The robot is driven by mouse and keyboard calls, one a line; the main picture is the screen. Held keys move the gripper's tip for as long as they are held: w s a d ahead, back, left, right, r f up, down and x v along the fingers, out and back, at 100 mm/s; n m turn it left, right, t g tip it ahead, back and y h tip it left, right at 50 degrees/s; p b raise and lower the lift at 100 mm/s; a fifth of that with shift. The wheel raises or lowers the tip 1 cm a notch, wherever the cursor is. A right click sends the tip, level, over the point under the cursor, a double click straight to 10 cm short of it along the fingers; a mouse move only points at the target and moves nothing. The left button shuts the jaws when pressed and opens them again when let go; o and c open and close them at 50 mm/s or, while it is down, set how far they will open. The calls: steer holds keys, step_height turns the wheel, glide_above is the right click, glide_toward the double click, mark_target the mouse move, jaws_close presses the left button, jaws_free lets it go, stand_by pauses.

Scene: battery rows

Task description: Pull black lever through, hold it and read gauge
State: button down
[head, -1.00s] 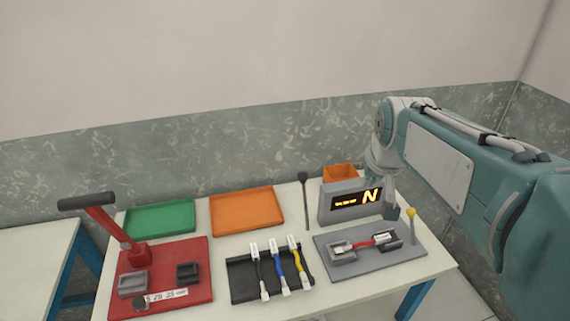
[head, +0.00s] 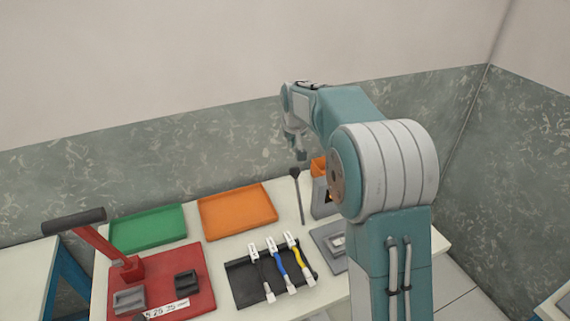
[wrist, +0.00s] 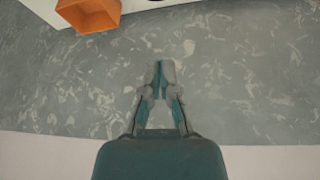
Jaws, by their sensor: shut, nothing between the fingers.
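A thin black lever with a dark knob (head: 297,174) stands upright at the back of the white table. Beside it, the grey gauge box (head: 318,199) is mostly hidden behind my arm, and its reading cannot be made out. A second lever, a red arm with a black handle (head: 74,221), rises tilted from the red plate (head: 203,285) at left. My gripper (head: 302,155) is raised near the back wall, just above the thin lever in the picture and apart from it. In the wrist view my gripper (wrist: 164,65) is shut and empty, with only wall behind its fingertips.
A green tray (head: 147,243) and an orange tray (head: 238,227) lie at the back. A small orange bin (wrist: 90,13) shows in the wrist view. My arm covers the table's right side.

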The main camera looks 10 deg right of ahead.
steer(key=shift+f, duration=0.1)
steer(key=x, duration=1)
steer(key=s, duration=0.2)
steer(key=s+r, duration=0.1)
steer(key=s, duration=0.1)
steer(key=shift+r, duration=0.1)
steer(key=shift+r, duration=0.1)
